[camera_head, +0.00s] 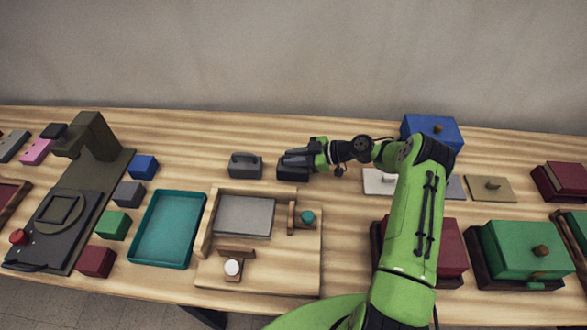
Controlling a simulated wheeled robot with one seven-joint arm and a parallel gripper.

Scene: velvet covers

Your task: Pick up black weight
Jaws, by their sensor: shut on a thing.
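The black weight (292,173) is a dark block on the wooden table, right of a similar grey weight. My gripper (298,160) reaches it from the right, with its dark fingers at the top of the block. It is shut on the black weight. The fingers hide the weight's top and any handle. I cannot tell whether the weight is resting on the table or slightly above it.
The grey weight (245,165) with a handle stands close on the left. In front are a wooden fixture (300,262) and a teal tray (140,258). A blue box (431,131) stands behind my arm. Green (519,250) and red boxes stand at right.

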